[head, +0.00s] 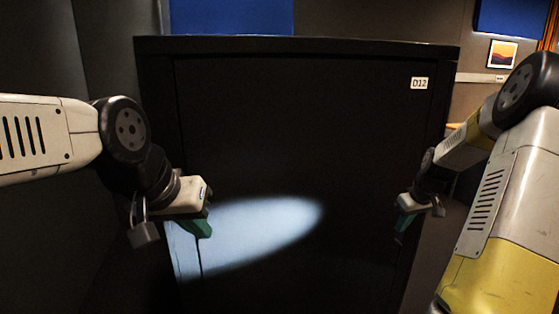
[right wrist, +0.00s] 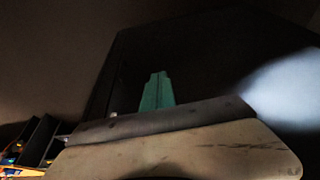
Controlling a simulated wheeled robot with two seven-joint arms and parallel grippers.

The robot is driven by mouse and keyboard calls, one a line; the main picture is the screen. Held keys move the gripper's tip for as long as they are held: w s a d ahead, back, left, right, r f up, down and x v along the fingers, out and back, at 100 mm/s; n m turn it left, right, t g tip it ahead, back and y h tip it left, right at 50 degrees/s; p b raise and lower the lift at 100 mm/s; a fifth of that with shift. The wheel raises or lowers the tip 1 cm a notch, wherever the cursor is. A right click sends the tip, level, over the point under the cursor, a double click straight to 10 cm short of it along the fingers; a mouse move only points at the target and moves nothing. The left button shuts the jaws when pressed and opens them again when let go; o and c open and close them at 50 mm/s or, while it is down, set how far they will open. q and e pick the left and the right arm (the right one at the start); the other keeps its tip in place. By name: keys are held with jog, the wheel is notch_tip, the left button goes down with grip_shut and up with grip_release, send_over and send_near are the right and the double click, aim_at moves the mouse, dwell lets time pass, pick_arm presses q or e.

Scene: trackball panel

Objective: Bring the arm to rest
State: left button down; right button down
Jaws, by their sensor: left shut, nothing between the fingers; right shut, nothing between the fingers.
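My left gripper (head: 203,229) has green fingers and is shut and empty. It is in front of the lower left part of a large black cabinet (head: 290,130). My right gripper (head: 402,222) is shut and empty, in front of the cabinet's lower right side. In the right wrist view the right gripper's green fingers (right wrist: 157,92) are together, with the dark cabinet (right wrist: 200,60) behind them. I cannot tell the exact gap between either gripper and the cabinet. No trackball panel shows in these views.
The cabinet has a white label "D12" (head: 419,83) at its upper right. A bright patch of light falls on its lower left front. A framed picture (head: 502,54) hangs on the wall at right. Dark items with small lights (right wrist: 38,140) show at lower left in the right wrist view.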

jog(key=s+a+r+t, duration=0.1)
jog(key=s+a+r, duration=1)
jog(key=a+r, duration=0.45)
jog(key=s+a+r+m, duration=0.1)
jog(key=s+a, duration=0.3)
jog(key=s, duration=0.4)
jog(key=s+a+r+m+t+y, duration=0.1)
jog(key=s+a, duration=0.3)
jog(key=s, duration=0.4)
jog(key=shift+s+r+m, duration=0.15)
jog(key=shift+r+m, duration=0.15)
jog(key=shift+r, duration=0.3)
